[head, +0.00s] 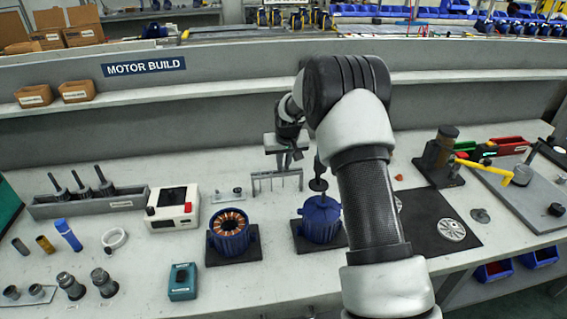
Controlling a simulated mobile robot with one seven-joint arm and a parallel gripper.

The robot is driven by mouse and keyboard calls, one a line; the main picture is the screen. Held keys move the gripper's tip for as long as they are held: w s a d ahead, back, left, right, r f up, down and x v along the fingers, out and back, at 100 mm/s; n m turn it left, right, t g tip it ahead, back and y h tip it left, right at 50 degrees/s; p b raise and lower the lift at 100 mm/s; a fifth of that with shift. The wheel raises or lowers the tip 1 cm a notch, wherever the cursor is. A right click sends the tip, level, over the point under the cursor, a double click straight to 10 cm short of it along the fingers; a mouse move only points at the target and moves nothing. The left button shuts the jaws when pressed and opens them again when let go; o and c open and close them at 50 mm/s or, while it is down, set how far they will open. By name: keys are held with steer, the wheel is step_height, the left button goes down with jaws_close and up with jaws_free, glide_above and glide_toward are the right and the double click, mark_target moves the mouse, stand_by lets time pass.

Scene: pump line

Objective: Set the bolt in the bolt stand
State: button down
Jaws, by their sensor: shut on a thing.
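My gripper (284,158) is over the middle of the bench, behind the blue motor housings, with its fingers pointing down. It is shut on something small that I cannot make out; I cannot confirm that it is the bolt. A grey comb-like rack with thin upright legs (276,177) shows just below the gripper. It may be the bolt stand, but I cannot tell for sure. I cannot tell whether the gripper touches it. My forearm covers part of the bench to the right.
An open blue motor housing with copper windings (229,233) and a closed blue one (320,220) stand in front. A white box with a red button (172,208) and a grey rack with dark shafts (88,200) are left. A black mat (437,222) lies right.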

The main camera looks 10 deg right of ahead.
steer(key=shift+f, duration=0.5)
steer(key=shift+f+b, duration=0.1)
steer(key=shift+b, duration=0.2)
steer(key=c, duration=1.7)
jaws_free()
steer(key=shift+c, duration=0.2)
steer(key=shift+a, duration=0.1)
steer(key=shift+o, duration=0.8)
steer(key=shift+r+p, duration=1.5)
steer(key=shift+r, duration=1.55)
